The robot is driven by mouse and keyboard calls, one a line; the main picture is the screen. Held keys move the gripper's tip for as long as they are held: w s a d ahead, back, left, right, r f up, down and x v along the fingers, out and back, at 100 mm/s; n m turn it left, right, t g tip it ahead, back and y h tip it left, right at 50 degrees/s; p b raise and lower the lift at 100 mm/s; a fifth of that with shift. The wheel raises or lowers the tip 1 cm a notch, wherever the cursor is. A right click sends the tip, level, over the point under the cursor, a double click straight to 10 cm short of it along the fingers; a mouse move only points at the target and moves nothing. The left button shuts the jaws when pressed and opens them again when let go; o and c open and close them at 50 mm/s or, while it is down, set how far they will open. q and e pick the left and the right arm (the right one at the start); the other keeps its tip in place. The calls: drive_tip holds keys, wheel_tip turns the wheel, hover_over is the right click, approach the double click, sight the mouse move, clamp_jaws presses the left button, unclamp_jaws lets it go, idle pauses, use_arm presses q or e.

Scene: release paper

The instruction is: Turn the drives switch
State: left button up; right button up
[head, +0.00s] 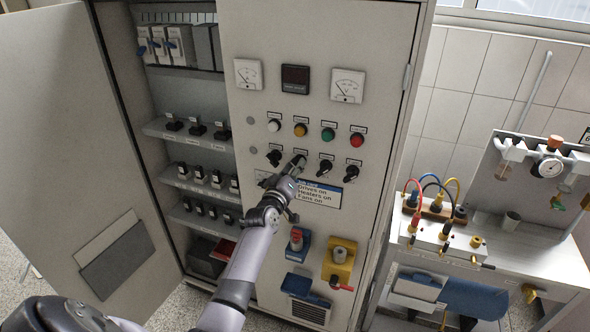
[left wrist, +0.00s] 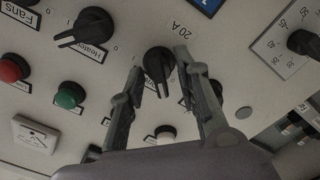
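A row of black rotary switches sits on the cabinet's front panel. The second from the left (head: 301,158) is at my left gripper (head: 296,167); I take it as the drives switch, but its name label is not readable. In the left wrist view this black knob (left wrist: 157,66) lies between the two fingers of my left gripper (left wrist: 158,64). The fingers are apart, one on each side of the knob, with no clear grip on it. Its handle points down in that view. The heaters switch (left wrist: 88,28) is to its left, its handle slanting. My right gripper is out of view.
White, yellow, green and red lamps (head: 357,139) sit above the switches. A sign (head: 318,192) reading drives, heaters and fans on is below. The cabinet door (head: 50,130) stands open at left. A bench (head: 530,255) with cables and a gauge stands at right.

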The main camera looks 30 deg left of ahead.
use_arm(q)
drive_tip(key=v, duration=1.2)
idle(0.4)
